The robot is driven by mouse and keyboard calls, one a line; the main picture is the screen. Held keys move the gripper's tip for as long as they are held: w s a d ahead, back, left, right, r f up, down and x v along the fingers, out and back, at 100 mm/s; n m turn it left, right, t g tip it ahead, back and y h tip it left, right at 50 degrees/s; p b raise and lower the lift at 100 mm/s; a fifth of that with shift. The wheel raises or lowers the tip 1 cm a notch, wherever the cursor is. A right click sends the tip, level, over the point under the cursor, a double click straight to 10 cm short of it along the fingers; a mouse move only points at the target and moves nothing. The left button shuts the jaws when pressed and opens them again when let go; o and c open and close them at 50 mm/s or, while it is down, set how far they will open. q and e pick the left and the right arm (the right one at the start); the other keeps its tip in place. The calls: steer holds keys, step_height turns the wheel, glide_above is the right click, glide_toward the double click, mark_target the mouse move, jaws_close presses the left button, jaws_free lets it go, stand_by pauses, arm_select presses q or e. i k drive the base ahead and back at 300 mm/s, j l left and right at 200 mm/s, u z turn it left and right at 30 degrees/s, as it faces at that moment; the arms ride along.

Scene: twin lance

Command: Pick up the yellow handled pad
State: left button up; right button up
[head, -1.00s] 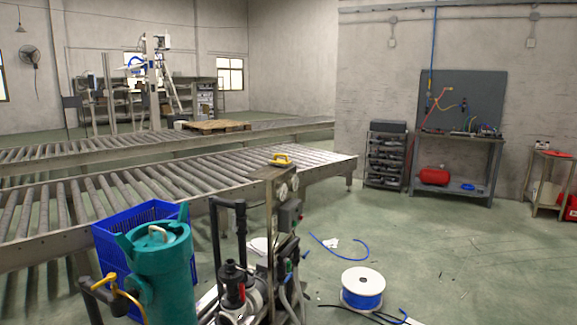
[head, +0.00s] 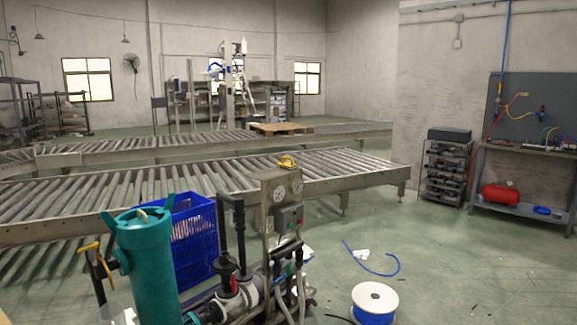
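The yellow handled pad (head: 287,161) shows in the head view near the middle. It appears small and yellow, just above the top of the gauge panel in the picture, against the near roller conveyor (head: 150,192). I cannot tell whether it rests on the panel top or on the conveyor behind it. Neither of my grippers is in the head view.
A pump rig with a gauge panel (head: 283,204) stands in front, with a teal tank (head: 147,262) and a blue crate (head: 189,240) to its left. A cable spool (head: 374,303) and blue hose (head: 372,266) lie on the floor at right. Open floor extends further right.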

mark_target(286, 165)
steer(key=i+l+u, duration=0.1)
steer(key=i+l, duration=0.3)
steer(key=l, duration=0.2)
steer(key=i+l+u, duration=0.15)
steer(key=l, duration=0.2)
steer(key=i+l, duration=0.2)
steer(key=i+l+u, duration=0.15)
steer(key=l, duration=0.3)
steer(key=i+l+u, duration=0.1)
steer(key=l, duration=0.25)
steer(key=i+l+u, duration=0.15)
steer(key=i, duration=0.3)
steer(key=i+u, duration=0.15)
steer(key=i, duration=0.35)
steer(key=i+l+u, duration=0.15)
steer(key=i, duration=0.25)
steer(key=i+l, duration=0.05)
steer(key=l, duration=0.05)
